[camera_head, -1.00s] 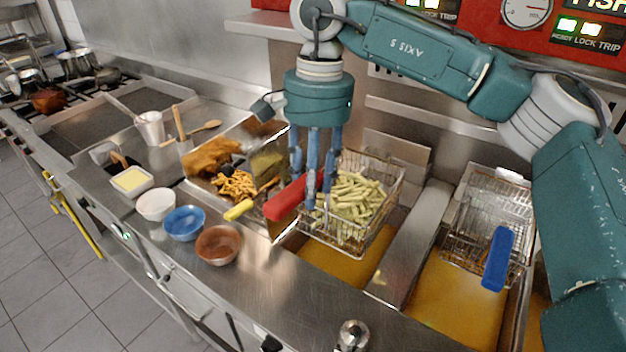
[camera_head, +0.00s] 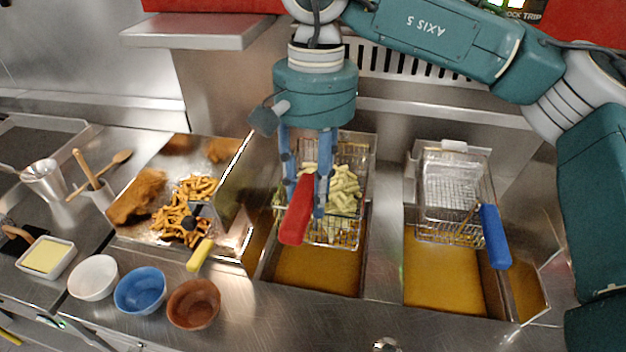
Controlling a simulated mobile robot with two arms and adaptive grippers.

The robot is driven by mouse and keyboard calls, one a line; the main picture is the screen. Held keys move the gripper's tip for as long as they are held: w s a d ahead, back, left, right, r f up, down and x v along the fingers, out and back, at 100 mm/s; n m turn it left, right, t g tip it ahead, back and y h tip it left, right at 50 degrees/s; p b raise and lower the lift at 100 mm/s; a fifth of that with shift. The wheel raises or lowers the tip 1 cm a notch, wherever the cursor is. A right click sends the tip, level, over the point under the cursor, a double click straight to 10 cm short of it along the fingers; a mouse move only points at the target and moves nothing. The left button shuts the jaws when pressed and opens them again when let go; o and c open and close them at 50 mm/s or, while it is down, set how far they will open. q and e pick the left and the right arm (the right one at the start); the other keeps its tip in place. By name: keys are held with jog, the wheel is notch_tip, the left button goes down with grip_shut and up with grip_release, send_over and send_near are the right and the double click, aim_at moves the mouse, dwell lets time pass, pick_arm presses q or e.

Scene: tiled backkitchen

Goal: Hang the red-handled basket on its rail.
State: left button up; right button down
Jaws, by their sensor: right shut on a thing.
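The red-handled basket (camera_head: 347,232) is a wire basket filled with pale fries. It is above the left oil vat (camera_head: 318,270), towards the back of it. Its red handle (camera_head: 296,222) points towards the front. My right gripper (camera_head: 306,205) comes down from above, with its fingers around the red handle, shut on it. The gripper hides part of the basket and fries. I cannot tell whether the basket touches the rail (camera_head: 440,113) on the back wall. My left gripper is not in view.
An empty basket with a blue handle (camera_head: 495,237) hangs over the right vat (camera_head: 440,275). A steel tray (camera_head: 135,236) of fried food lies left, with a yellow-handled tool (camera_head: 200,254). White, blue (camera_head: 140,290) and brown bowls (camera_head: 193,303) line the front counter.

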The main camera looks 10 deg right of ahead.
jog(key=shift+w+r, duration=0.1)
jog(key=shift+w, duration=0.1)
jog(key=shift+w+d, duration=0.2)
jog(key=shift+w, duration=0.05)
pick_arm(q)
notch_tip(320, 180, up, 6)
jog(key=p, duration=0.5)
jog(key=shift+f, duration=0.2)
pick_arm(e)
jog(key=w+d, duration=0.4)
jog(key=w, duration=0.6)
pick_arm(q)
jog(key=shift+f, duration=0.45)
pick_arm(e)
jog(key=shift+f, duration=0.7)
pick_arm(q)
jog(key=shift+b, duration=0.3)
pick_arm(e)
jog(key=shift+f, duration=0.1)
